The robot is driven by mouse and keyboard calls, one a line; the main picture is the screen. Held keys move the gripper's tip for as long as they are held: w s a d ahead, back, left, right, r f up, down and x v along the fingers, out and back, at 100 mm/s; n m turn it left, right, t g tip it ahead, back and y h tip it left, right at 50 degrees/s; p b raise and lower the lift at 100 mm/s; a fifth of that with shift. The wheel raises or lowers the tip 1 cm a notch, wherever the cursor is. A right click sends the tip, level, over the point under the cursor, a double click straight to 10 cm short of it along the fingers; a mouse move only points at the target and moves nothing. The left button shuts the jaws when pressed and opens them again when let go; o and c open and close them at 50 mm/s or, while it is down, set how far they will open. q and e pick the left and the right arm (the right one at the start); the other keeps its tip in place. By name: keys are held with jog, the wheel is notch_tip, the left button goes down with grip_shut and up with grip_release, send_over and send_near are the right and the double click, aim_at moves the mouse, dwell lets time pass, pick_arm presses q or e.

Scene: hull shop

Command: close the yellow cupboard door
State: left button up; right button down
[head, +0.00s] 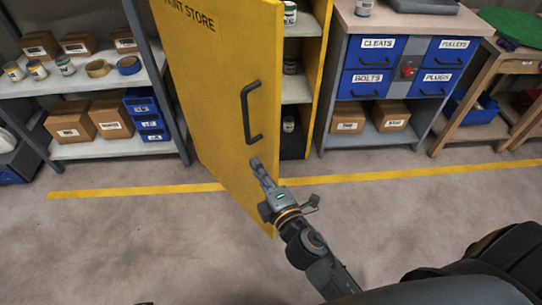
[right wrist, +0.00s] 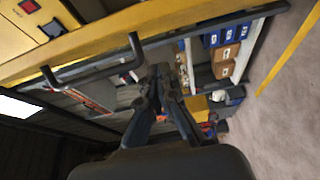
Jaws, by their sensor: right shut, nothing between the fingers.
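The yellow cupboard door (head: 207,75), lettered "...INT STORE", stands open in the head view, swung out toward me. Its dark bar handle (head: 246,112) is on the outer face near the right edge. The open cupboard (head: 314,75) shows behind it, with pots on its shelves. My right gripper (head: 256,165) is shut and empty, just below the handle in the picture, in front of the door's free edge. In the right wrist view the fingertips (right wrist: 162,72) lie beside the handle (right wrist: 92,62) and the door (right wrist: 140,27). I cannot tell whether they touch the door. My left gripper is not in view.
A grey rack (head: 100,149) with boxes and tins stands left of the door. A cabinet with blue drawers (head: 373,52) stands right of the cupboard, and a wooden bench (head: 480,88) further right. A yellow line (head: 120,191) crosses the clear floor.

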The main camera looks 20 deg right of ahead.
aim_at(272, 160)
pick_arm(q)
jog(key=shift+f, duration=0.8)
pick_arm(e)
jog(key=shift+w+d, duration=0.35)
jog(key=shift+d, duration=0.6)
jog(key=shift+w+d, duration=0.3)
jog(key=shift+d, duration=0.6)
jog(key=shift+d, duration=0.1)
